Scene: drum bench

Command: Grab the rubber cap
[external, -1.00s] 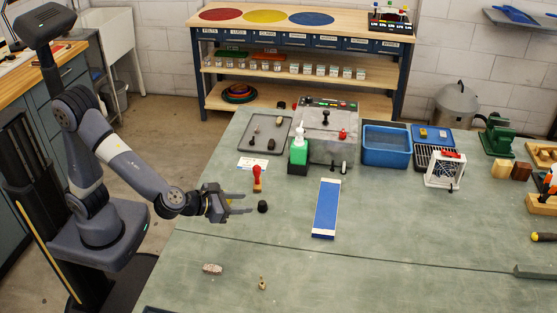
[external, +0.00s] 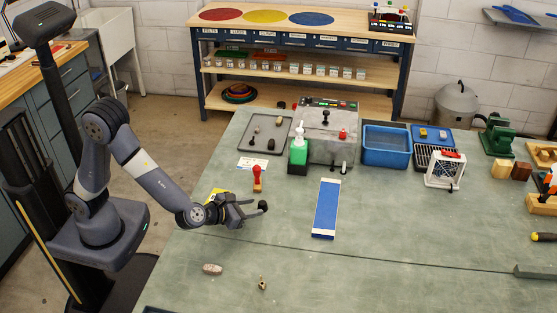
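The rubber cap, a small black cylinder (external: 263,205), is on the green bench top, right at the fingertips of my gripper (external: 259,206). My gripper is low over the bench and points right. Its two dark fingers look spread apart, one on the far side of the cap and one on the near side. Contact with the cap cannot be made out at this size, and part of the cap is hidden by the fingers.
A red-handled stamp (external: 257,180) stands just behind my gripper. A blue strip (external: 326,208) lies to the right. A grey stone (external: 212,269) and a small brown piece (external: 262,283) lie in front. A grey tray (external: 252,145) is farther back. The front right is mostly clear.

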